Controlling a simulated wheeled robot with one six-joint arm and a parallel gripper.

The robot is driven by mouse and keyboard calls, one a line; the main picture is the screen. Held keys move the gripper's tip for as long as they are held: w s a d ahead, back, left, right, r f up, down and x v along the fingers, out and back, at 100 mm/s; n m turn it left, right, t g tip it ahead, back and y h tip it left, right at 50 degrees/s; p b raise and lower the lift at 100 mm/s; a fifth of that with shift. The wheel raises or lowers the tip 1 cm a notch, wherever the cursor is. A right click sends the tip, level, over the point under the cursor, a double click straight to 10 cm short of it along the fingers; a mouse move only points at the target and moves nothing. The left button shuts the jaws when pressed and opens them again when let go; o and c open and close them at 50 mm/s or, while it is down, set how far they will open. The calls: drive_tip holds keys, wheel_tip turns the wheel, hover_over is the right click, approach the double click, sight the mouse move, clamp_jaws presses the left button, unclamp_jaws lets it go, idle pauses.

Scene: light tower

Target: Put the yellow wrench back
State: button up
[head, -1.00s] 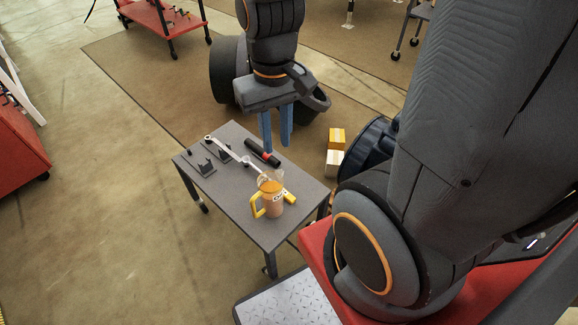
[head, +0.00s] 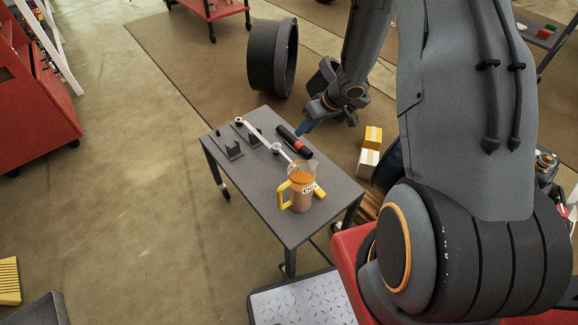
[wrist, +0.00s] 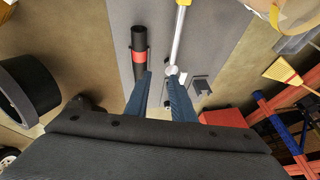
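The yellow wrench lies on the grey table (head: 262,200). Its long silver shaft (head: 265,137) runs diagonally, and a yellow end (head: 319,191) shows beside the pitcher (head: 301,192), which hides its middle. In the wrist view its shaft (wrist: 179,38) runs down to a round end near my right fingertip. Two dark upright brackets, one at the left (head: 233,148) and one at the right (head: 255,138), stand by the shaft. My gripper (head: 304,127) is over the table's far edge, its blue fingers apart and empty in the wrist view (wrist: 160,76).
A black flashlight (head: 290,139) with a red band lies beside the shaft, close to my gripper. A yellow box (head: 373,137) and a white box (head: 368,162) are right of the table. A red cabinet (head: 35,110) stands at the left. The table's front left is clear.

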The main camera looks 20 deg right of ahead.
drive_tip(key=g+y, duration=0.1)
drive_tip(key=y, duration=0.1)
approach(290, 160)
drive_tip(key=w, duration=0.1)
drive_tip(key=shift+s+b+x, duration=0.2)
drive_tip(key=shift+b+x, duration=0.15)
drive_tip(key=shift+x, duration=1.8)
drive_tip(key=shift+s+b+x, duration=0.2)
drive_tip(key=shift+b+x, duration=0.15)
drive_tip(key=shift+x, duration=1.8)
drive_tip(key=shift+f, duration=0.1)
clamp_jaws()
